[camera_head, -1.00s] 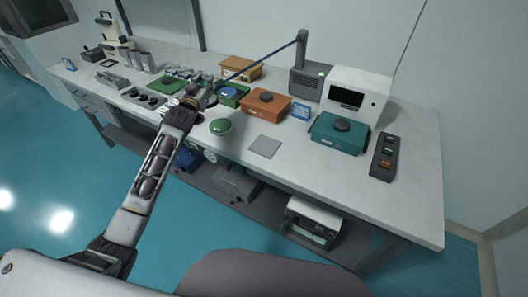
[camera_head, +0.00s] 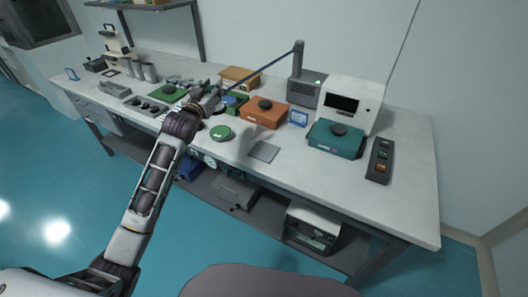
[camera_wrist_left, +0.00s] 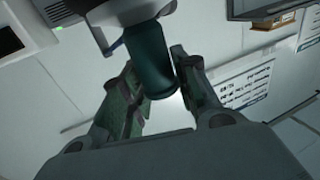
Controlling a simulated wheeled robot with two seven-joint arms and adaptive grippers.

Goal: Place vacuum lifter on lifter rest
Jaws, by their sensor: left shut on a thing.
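My left gripper (camera_head: 213,97) is over the middle of the table and shut on the vacuum lifter. In the left wrist view the lifter (camera_wrist_left: 150,62) shows as a dark teal cylinder with a pale collar, between the fingers (camera_wrist_left: 158,95). A blue hose (camera_head: 258,71) runs from near the gripper up to a post on a grey box (camera_head: 304,90). The lifter's lower end is mostly hidden in the head view. I cannot tell which item is the lifter rest. My right gripper is not in view.
A green round object (camera_head: 220,132) and a grey square plate (camera_head: 264,151) lie near the front edge. An orange box (camera_head: 265,113), a teal box (camera_head: 335,140) and a white instrument (camera_head: 350,100) stand to the right.

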